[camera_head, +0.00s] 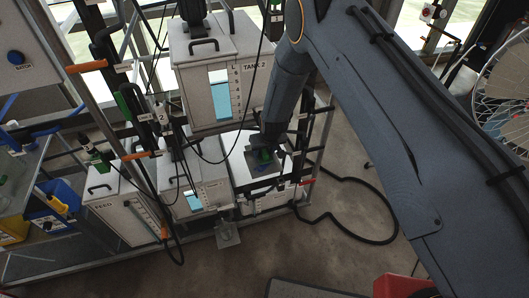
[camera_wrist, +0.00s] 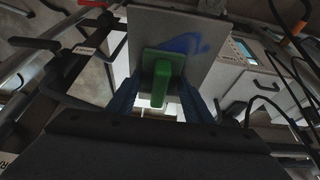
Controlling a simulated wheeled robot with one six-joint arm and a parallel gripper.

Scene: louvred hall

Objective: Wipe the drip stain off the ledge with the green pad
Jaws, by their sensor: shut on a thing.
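The green pad (camera_wrist: 163,66) is held by its upright grip between the blue fingers of my gripper (camera_wrist: 160,95). In the wrist view the pad lies over the near part of the grey ledge (camera_wrist: 148,27). I cannot tell whether it touches the surface. The blue drip stain (camera_wrist: 184,43) shows on the ledge just beyond the pad and to its right; part of it may be hidden under the pad.
The white TANK 2 box (camera_head: 205,75) stands left of my arm, with more white tanks (camera_head: 197,185) below. Black cables hang near them. A rack frame surrounds the ledge. A black hose (camera_head: 352,238) loops on the floor at right.

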